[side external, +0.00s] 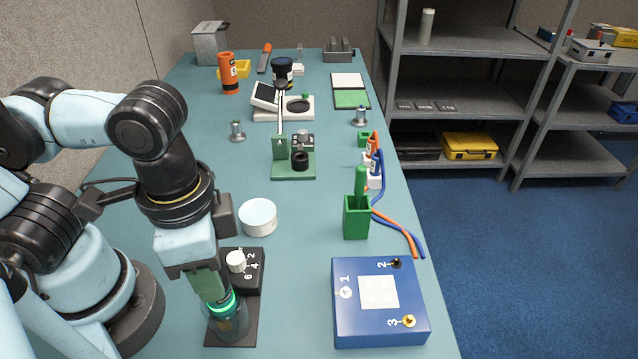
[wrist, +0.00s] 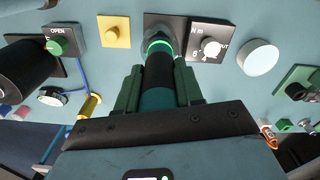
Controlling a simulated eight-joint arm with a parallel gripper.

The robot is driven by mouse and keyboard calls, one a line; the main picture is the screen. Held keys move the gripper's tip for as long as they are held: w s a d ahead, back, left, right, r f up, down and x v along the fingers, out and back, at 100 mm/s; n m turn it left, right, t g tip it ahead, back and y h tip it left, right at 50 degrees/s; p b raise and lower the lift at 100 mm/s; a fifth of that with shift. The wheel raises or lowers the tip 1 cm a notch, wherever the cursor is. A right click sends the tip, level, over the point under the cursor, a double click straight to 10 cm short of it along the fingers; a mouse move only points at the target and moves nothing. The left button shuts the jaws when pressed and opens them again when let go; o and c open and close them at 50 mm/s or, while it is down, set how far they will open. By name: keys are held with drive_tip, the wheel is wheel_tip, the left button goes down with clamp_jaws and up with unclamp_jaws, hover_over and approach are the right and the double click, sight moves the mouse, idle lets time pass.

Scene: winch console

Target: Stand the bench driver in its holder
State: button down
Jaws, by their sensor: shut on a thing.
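My gripper (side external: 212,287) is shut on the bench driver, a cylinder with dark and teal bands that shows best in the wrist view (wrist: 158,75). The driver points down, with a lit green ring (side external: 222,302) near its lower end. That end is at a grey, cup-like holder (side external: 229,327) on a dark base plate; the wrist view shows the same plate (wrist: 157,20). Whether the driver is fully seated in the cup or just above it I cannot tell. My fingers hide part of its body.
Beside the holder is a black dial box (side external: 247,272) with a white knob. A white round tub (side external: 258,217) stands behind it. To the right are a blue numbered box (side external: 380,318) and a green block (side external: 356,222) holding a green-handled thing. Table between is clear.

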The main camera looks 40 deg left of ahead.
drive_tip(key=shift+f, duration=0.1)
drive_tip(key=c, duration=0.6)
unclamp_jaws()
drive_tip(key=shift+c, duration=0.2)
wheel_tip(320, 180, up, 12)
drive_tip(key=shift+f, duration=0.15)
drive_tip(key=shift+w, duration=0.1)
drive_tip(key=w+a+f+n+t, duration=0.3)
drive_tip(key=w+a+f, duration=0.2)
drive_tip(key=w+a, duration=0.2)
drive_tip(key=w+a+f+n+t, duration=0.3)
drive_tip(key=w+a+f+t, duration=0.1)
drive_tip(key=w+a, duration=0.3)
drive_tip(key=shift+w+a+f, duration=0.2)
drive_tip(key=shift+w+f, duration=0.4)
drive_tip(key=shift+w, duration=0.55)
